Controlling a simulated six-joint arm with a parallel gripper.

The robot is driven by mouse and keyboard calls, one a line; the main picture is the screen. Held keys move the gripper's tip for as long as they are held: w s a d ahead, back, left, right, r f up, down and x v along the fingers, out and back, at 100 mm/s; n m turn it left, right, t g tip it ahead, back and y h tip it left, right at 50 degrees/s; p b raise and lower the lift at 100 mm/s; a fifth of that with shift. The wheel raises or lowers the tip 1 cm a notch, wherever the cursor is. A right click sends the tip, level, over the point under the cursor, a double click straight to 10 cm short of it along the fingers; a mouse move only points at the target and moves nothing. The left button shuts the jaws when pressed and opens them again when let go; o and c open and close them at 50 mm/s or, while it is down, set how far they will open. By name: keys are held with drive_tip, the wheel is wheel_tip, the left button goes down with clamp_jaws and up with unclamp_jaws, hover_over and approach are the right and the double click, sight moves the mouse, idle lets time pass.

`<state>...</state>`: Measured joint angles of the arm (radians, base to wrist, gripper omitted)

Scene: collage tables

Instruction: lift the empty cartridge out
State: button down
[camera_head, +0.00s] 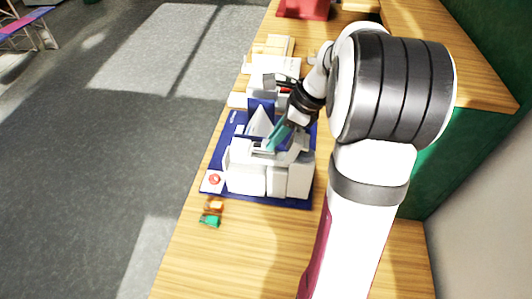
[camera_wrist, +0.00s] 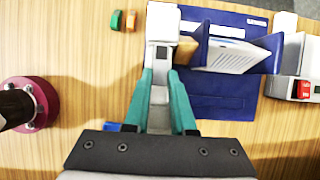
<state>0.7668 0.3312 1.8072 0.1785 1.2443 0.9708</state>
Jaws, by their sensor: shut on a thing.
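My gripper (camera_head: 277,138) has teal fingers and reaches down at the white blocky device (camera_head: 245,180) on the blue mat (camera_head: 292,203). In the wrist view, the fingers of my gripper (camera_wrist: 160,76) close around a pale grey-white piece, which I take to be the empty cartridge (camera_wrist: 158,96). The fingers lie along its two sides. The white device (camera_wrist: 161,22) extends beyond the fingertips. The cartridge's lower part is hard to make out, and I cannot tell whether it is clear of the device.
An orange block (camera_head: 214,204) and a green block (camera_head: 209,221) lie near the table's left edge. A red button (camera_head: 214,179) sits at the mat's corner. A white panel (camera_wrist: 228,56) leans between blue dividers. A red bin (camera_head: 303,8) stands at the back. The front wood is clear.

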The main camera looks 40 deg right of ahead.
sight(264, 142)
drive_tip(key=shift+r, duration=1.6)
